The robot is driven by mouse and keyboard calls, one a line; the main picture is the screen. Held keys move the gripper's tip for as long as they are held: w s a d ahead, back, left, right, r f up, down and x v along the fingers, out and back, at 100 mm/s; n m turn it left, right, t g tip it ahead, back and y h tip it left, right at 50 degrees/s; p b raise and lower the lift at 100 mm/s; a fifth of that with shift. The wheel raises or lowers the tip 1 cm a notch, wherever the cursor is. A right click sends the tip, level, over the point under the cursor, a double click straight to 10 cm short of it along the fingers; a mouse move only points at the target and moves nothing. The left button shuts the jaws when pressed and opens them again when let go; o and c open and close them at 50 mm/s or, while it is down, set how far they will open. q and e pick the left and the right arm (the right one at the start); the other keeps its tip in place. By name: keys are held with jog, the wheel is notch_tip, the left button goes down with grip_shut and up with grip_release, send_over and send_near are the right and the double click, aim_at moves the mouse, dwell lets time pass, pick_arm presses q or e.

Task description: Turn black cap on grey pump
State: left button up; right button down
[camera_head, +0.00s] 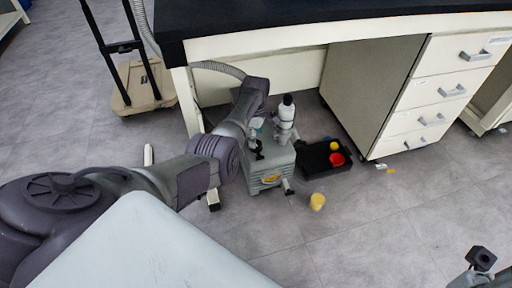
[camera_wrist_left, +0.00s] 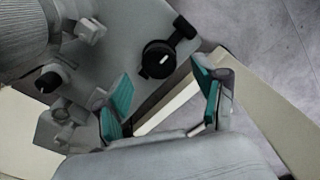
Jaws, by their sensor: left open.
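The grey pump (camera_head: 268,177) stands on the floor under the bench, with a white and dark cylinder on top. In the left wrist view the pump's grey top (camera_wrist_left: 135,40) carries a round black cap (camera_wrist_left: 158,59) with a white mark and a side arm. A smaller dark cap (camera_wrist_left: 48,82) sits on a pale fitting at the left. My left gripper (camera_wrist_left: 160,74) is open, its teal-padded fingers apart with the round black cap beyond and between their tips. No contact is visible. In the head view my left gripper (camera_head: 257,127) is over the pump, partly hidden.
A black tray (camera_head: 312,169) with red and yellow items lies right of the pump. The bench (camera_head: 300,28) overhangs the pump, and a drawer cabinet (camera_head: 435,95) stands right. Part of my right arm shows bottom right.

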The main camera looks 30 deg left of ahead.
pick_arm(q)
jog(key=shift+f+b, duration=0.8)
jog(key=shift+f, duration=1.05)
jog(key=shift+c, duration=0.2)
jog(key=c, duration=1.1)
